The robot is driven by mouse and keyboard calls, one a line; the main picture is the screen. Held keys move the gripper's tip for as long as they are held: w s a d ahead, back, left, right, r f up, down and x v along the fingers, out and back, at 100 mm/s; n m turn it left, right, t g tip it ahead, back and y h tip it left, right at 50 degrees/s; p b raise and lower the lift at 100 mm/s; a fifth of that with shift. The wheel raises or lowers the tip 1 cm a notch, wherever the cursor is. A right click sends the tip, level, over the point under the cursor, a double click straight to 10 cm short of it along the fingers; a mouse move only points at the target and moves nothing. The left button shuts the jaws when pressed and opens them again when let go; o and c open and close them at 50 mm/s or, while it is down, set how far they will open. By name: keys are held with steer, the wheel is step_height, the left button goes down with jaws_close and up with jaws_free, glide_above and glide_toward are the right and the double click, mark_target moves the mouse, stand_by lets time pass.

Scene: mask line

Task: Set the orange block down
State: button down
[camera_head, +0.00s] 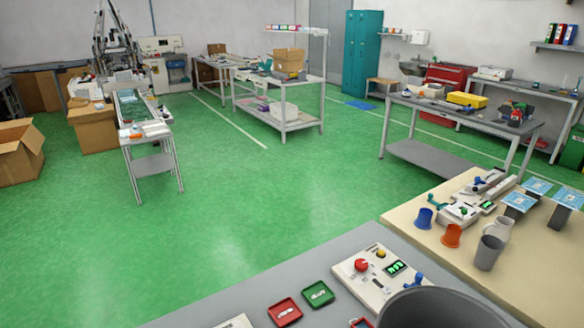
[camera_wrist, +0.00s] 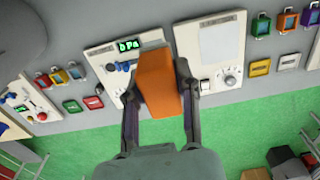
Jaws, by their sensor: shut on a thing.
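The orange block (camera_wrist: 160,92) is in the middle of the wrist view, between the two dark fingers of my gripper (camera_wrist: 156,80), which is shut on it. The block overlaps a white panel with a green display (camera_wrist: 129,45) on the grey surface (camera_wrist: 150,18). I cannot tell whether the block touches the panel or hangs above it. The block and my gripper do not show in the head view.
White control panels, one with a round dial (camera_wrist: 231,80), line the grey surface. Small red (camera_head: 285,311) and green (camera_head: 318,294) trays lie near a panel with a red button (camera_head: 361,265). Cups, including an orange cup (camera_head: 452,236), stand on the beige table (camera_head: 545,270).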

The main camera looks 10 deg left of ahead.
step_height(320, 180, down, 32)
steer(key=shift+w+f, duration=0.15)
steer(key=shift+f, duration=0.1)
steer(key=c, duration=0.8)
jaws_free()
steer(key=shift+f, duration=0.1)
